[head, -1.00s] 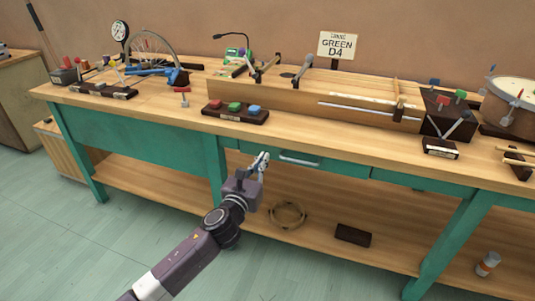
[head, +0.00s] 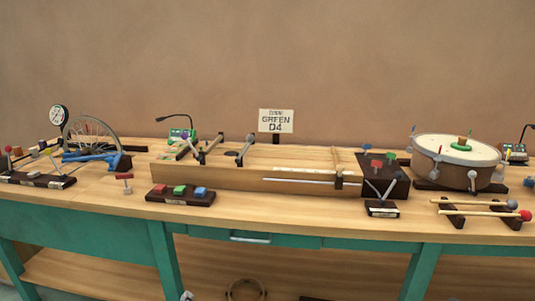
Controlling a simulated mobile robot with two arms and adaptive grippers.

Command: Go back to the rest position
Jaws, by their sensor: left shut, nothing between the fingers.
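Only the tip of my left gripper (head: 187,296) shows, at the bottom edge of the head view, low in front of the workbench (head: 90,237) and below its top. Its fingers are shut and hold nothing. The rest of my left arm is out of the picture. My right gripper is not in view.
The bench top holds a block with red, green and blue pads (head: 180,195), a long wooden box (head: 230,178), a drum (head: 455,160), mallets (head: 480,208) and a wheel (head: 90,138). A sign (head: 276,121) reads GREEN D4. A drawer handle (head: 250,238) sticks out in front.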

